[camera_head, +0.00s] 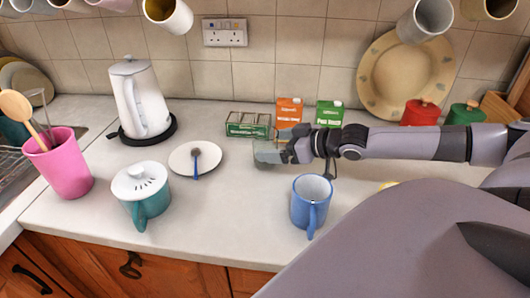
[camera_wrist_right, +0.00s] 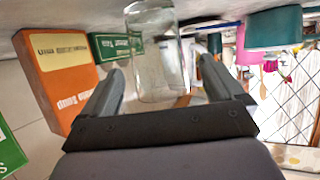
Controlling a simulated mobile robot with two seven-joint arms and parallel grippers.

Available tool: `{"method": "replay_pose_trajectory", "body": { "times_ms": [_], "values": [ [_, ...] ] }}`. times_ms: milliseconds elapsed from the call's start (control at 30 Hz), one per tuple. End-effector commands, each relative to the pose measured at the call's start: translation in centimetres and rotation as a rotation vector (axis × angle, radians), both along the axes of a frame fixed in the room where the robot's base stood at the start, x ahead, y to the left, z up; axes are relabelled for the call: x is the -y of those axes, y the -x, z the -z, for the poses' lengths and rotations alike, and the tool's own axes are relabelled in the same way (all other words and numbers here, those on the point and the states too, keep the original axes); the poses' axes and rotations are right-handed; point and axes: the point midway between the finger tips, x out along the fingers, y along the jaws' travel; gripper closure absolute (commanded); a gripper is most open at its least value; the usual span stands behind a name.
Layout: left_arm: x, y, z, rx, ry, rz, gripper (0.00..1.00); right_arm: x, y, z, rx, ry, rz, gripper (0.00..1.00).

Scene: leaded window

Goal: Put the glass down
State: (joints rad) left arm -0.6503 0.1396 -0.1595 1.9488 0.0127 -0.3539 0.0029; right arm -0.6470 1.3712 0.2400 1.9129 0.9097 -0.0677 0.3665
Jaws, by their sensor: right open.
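The clear glass (camera_head: 266,155) is on the worktop in front of the green box, partly hidden by my right gripper (camera_head: 284,150) in the head view. In the right wrist view the glass (camera_wrist_right: 156,55) sits between the two fingers of my right gripper (camera_wrist_right: 160,78), which are apart, one on each side of it. The picture is upside down there, and the glass's end meets the grey worktop. I cannot tell whether a finger touches it. My left gripper is not in view.
An orange carton (camera_head: 289,112) and green carton (camera_head: 330,114) stand behind my right gripper, beside a green box (camera_head: 247,124). A blue mug (camera_head: 311,205) stands in front. A saucer (camera_head: 183,160) with a spoon and a teal lidded pot (camera_head: 142,196) are left. Worktop between saucer and mug is clear.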

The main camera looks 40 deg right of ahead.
Motion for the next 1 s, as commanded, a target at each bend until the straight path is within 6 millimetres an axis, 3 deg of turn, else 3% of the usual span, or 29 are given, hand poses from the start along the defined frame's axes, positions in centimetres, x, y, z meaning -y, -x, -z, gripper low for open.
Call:
{"method": "replay_pose_trajectory", "body": {
  "times_ms": [1000],
  "values": [
    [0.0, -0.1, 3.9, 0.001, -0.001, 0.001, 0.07, -0.8, -3.4, 1.9, 0.001, 0.0, -0.001, 0.06]
  ]
}}
